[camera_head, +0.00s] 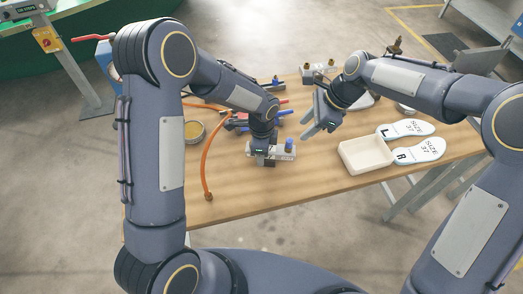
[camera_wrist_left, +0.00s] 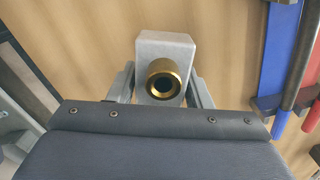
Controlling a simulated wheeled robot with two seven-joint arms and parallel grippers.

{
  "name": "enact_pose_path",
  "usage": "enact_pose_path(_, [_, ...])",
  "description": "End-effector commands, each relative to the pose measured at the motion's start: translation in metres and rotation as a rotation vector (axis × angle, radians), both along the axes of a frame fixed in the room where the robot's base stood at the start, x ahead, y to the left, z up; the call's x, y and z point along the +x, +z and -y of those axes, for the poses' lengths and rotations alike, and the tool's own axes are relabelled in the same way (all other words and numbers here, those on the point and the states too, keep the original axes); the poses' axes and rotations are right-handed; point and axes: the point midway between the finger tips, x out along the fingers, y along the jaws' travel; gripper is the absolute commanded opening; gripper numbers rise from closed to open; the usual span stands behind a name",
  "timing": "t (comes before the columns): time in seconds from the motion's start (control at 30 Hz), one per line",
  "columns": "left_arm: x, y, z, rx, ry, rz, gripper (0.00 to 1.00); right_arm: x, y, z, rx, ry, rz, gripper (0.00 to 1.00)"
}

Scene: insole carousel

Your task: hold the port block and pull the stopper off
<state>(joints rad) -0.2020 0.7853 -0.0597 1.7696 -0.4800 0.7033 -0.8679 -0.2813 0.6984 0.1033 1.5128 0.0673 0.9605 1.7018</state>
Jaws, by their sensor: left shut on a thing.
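The port block (camera_head: 283,155) is a pale grey block at the table's near side, with a blue stopper (camera_head: 289,145) upright on its right part. My left gripper (camera_head: 261,158) comes down over the block's left part and is shut on it. In the left wrist view the block (camera_wrist_left: 165,45) lies between the fingers, and a brass port (camera_wrist_left: 163,80) with a dark open centre faces the camera. The stopper does not show there; the gripper body covers that side. My right gripper (camera_head: 319,131) is open and empty, above and right of the stopper.
A cream tray (camera_head: 366,168) and two white insoles (camera_head: 407,129) lie to the right. An orange hose (camera_head: 206,160) and a round tin (camera_head: 193,131) are at left. Blue and red tools (camera_wrist_left: 283,50) lie behind the block. Another block with brass fittings (camera_head: 319,72) stands at the back.

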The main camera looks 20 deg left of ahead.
Motion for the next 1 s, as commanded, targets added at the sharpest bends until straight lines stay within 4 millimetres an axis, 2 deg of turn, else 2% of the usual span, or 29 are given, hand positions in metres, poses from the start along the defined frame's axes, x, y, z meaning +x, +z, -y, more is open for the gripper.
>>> enact_pose_path(0.17, [0.001,0.001,0.0,-0.001,0.0,0.002,0.09,0.0,-0.005,-0.003,-0.015,-0.042,-0.023,0.38])
enact_pose_path(0.7, [0.001,0.001,0.0,-0.001,0.0,0.002,0.09,-0.005,-0.063,-0.031,-0.014,-0.041,-0.022,0.38])
enact_pose_path(1.0, [0.001,0.001,0.0,-0.001,0.0,0.002,0.09,-0.005,-0.072,-0.035,-0.012,-0.041,-0.02,0.38])
